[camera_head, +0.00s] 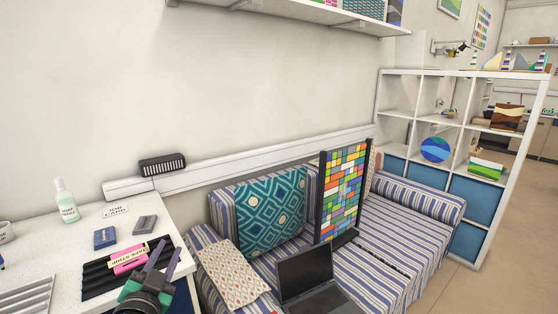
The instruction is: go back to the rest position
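My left gripper (164,250) comes in at the bottom left, over the front right edge of the white worktop (75,236). Its two dark fingers stand apart with nothing visible between them. A pink block (128,262) with a cream lettered label lies on a black ribbed mat (98,279), just left of the fingers. I cannot tell how high the gripper is above the mat. My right gripper is not in view.
A white shelf unit (464,73) stands behind.

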